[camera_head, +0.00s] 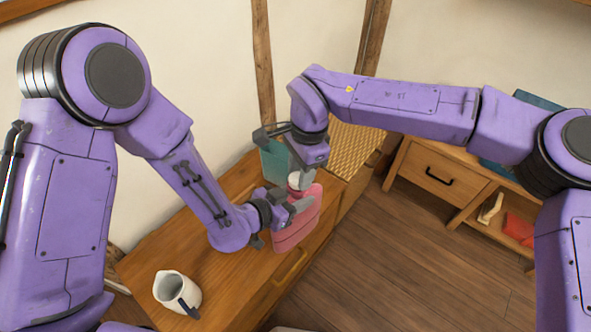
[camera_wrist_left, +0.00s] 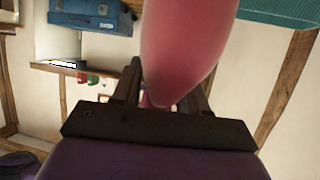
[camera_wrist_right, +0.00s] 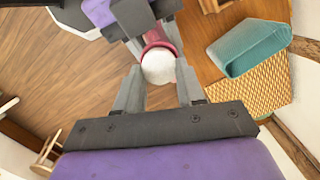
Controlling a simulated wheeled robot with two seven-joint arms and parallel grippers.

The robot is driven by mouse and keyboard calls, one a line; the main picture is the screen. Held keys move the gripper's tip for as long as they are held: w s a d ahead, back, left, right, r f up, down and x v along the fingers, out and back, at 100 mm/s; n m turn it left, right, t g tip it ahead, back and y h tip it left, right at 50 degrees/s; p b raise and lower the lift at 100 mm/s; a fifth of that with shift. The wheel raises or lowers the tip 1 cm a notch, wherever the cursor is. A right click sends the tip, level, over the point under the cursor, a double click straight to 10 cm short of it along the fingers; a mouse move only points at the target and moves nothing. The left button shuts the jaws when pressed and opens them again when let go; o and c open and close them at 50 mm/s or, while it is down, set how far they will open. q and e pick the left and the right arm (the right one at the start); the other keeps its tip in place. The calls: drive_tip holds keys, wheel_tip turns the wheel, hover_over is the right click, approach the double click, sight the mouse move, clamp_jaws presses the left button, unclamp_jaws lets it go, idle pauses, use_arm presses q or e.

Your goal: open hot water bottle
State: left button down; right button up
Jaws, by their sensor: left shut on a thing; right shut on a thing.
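The pink hot water bottle (camera_head: 302,222) stands near the right edge of the wooden cabinet top, with its white cap (camera_head: 297,180) uppermost. My left gripper (camera_head: 290,208) is shut on the bottle, which fills the space between its fingers in the left wrist view (camera_wrist_left: 175,60). My right gripper (camera_head: 304,176) comes from above and is shut on the cap. In the right wrist view the round white cap (camera_wrist_right: 158,66) lies between the right fingertips, with the pink neck rim around it. The cap's seating on the neck is partly hidden.
A white jug (camera_head: 177,290) with a dark handle stands at the near left of the cabinet top (camera_head: 225,270). A teal box (camera_head: 275,162) stands just behind the bottle, near a woven yellow surface (camera_head: 352,140). A low drawer unit (camera_head: 440,175) is at the right. Open floor lies between.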

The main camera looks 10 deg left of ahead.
drive_tip(key=n, duration=0.5)
drive_tip(key=shift+w+a+h, duration=0.15)
drive_tip(key=shift+h, duration=0.15)
drive_tip(key=n, duration=0.3)
drive_tip(key=shift+a+g, duration=0.1)
drive_tip(key=shift+g, duration=0.2)
drive_tip(key=n+h, duration=0.1)
drive_tip(key=n, duration=0.4)
drive_tip(key=shift+a, duration=0.15)
drive_tip(key=n, duration=0.3)
